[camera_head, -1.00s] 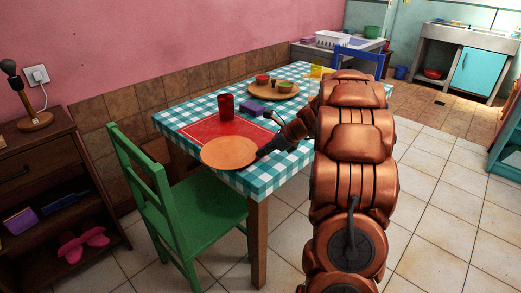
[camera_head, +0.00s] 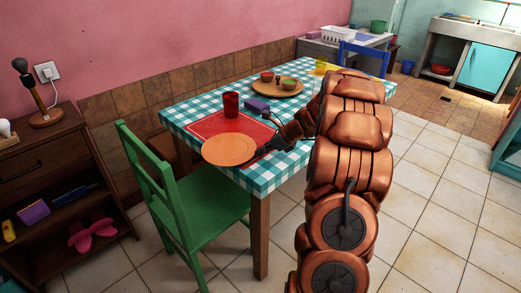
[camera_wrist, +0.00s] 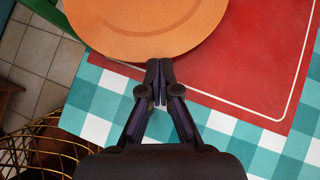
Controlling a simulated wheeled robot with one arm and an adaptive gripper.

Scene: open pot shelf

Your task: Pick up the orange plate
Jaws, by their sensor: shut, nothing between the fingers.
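The orange plate (camera_head: 229,150) lies on the table at its near edge, partly over the red placemat (camera_head: 205,127). Part of its rim sticks out past the table edge. In the wrist view the plate (camera_wrist: 145,22) fills the top, with its rim just beyond my fingertips. My gripper (camera_wrist: 160,68) is shut and empty, its two fingertips together at the plate's near rim. I cannot tell whether they touch it. In the head view my gripper (camera_head: 261,152) is small and dark, at the plate's right side.
The checkered table (camera_head: 262,178) also bears a red cup (camera_head: 231,104), a purple block (camera_head: 257,105) and a wooden board (camera_head: 291,90) with small bowls. A green chair (camera_head: 188,200) stands at the near left side. A wire basket (camera_wrist: 40,148) shows at the wrist view's lower left.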

